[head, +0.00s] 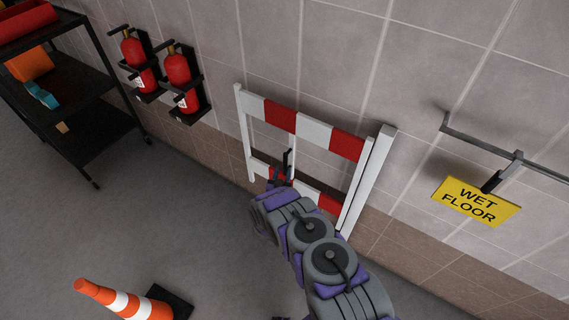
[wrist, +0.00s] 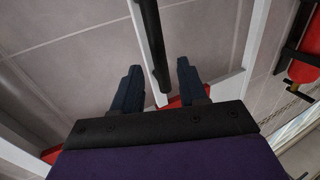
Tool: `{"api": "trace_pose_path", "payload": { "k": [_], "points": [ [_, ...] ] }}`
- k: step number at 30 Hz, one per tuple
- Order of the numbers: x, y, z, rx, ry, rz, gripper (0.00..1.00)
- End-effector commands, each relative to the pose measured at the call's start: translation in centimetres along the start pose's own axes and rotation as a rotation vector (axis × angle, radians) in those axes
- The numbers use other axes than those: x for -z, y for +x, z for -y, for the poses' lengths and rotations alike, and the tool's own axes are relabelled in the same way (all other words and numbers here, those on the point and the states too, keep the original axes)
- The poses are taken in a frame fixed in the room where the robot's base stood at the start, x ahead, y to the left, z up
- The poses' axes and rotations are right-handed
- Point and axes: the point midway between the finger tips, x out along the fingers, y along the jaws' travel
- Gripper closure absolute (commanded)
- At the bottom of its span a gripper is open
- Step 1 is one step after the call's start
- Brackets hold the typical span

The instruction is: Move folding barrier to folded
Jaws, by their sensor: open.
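The red-and-white folding barrier (head: 345,145) stands upright along the tiled wall, spread between a left post and a thicker right post. The black bar (wrist: 150,35) runs between the fingers, with gaps visible on both sides; I see no clear contact. A white post of the barrier (wrist: 245,50) is to the right of the fingers. My arm hides part of the barrier's lower rail.
Two red fire extinguishers (head: 179,80) hang on the wall at left, beside a black shelf (head: 95,135). A traffic cone (head: 125,301) is on the floor at lower left. A yellow wet floor sign (head: 476,202) hangs from a wall rail at right.

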Motion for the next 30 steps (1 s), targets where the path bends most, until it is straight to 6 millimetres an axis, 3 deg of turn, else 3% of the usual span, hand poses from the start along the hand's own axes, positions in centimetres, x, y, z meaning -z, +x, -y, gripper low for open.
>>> {"api": "trace_pose_path", "payload": {
  "k": [9, 15, 21, 30],
  "points": [
    [0.1, -7.1, 0.3, 0.004, -0.002, 0.004, 0.58],
    [0.0, -9.9, 0.2, 0.002, -0.002, 0.001, 0.58],
    [-0.1, -10.9, 0.1, 0.000, -0.001, 0.002, 0.58],
    [-0.1, -10.9, 0.1, 0.000, 0.000, 0.000, 0.58]
  ]
}}
